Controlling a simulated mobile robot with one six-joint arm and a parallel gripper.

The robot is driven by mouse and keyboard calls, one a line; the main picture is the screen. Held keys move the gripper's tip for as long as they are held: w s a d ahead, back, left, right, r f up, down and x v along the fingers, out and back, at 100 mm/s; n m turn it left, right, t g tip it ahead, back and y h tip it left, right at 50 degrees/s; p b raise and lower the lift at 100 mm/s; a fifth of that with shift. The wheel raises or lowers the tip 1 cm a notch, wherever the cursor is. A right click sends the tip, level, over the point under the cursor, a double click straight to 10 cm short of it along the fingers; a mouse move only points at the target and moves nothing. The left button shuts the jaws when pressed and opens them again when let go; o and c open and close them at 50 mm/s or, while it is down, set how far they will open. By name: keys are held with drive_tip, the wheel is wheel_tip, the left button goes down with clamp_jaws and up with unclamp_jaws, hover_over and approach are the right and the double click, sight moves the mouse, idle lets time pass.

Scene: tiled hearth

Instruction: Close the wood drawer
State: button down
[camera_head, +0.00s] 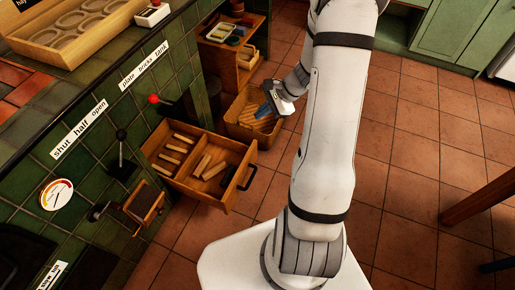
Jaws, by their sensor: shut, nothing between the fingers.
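The wood drawer (236,194) stands pulled out from the green tiled hearth, left of my arm. It has a divider and a dark handle (247,178) on its front. Several light wooden pieces lie in its left compartment, and light and dark pieces lie in the right one. My gripper (268,110) is shut and empty, beyond the drawer and a little right of it in the picture. It appears over a wooden crate (239,130) and apart from the drawer handle.
The crate holds light sticks. A small wooden shelf (222,58) with trays stands behind it. A red-knobbed lever (154,99) and a small wooden box (143,201) stick out from the hearth.

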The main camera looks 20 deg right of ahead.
drive_tip(key=d+f+m+t+b, duration=0.2)
drive_tip(key=d+f+m+b, duration=0.25)
drive_tip(key=f, duration=0.85)
drive_tip(key=d+f+m+t+b, duration=0.1)
drive_tip(key=d+f+m+b, duration=0.35)
drive_tip(key=f, duration=0.85)
drive_tip(key=m+b, duration=0.1)
drive_tip(key=b, duration=0.2)
approach(254, 149)
drive_tip(key=shift+h, duration=0.3)
drive_tip(key=shift+a+x, duration=0.15)
drive_tip(key=shift+x, duration=1.3)
drive_tip(key=shift+a+x, duration=0.15)
drive_tip(key=shift+x, duration=1.3)
drive_tip(key=shift+s+r, duration=0.1)
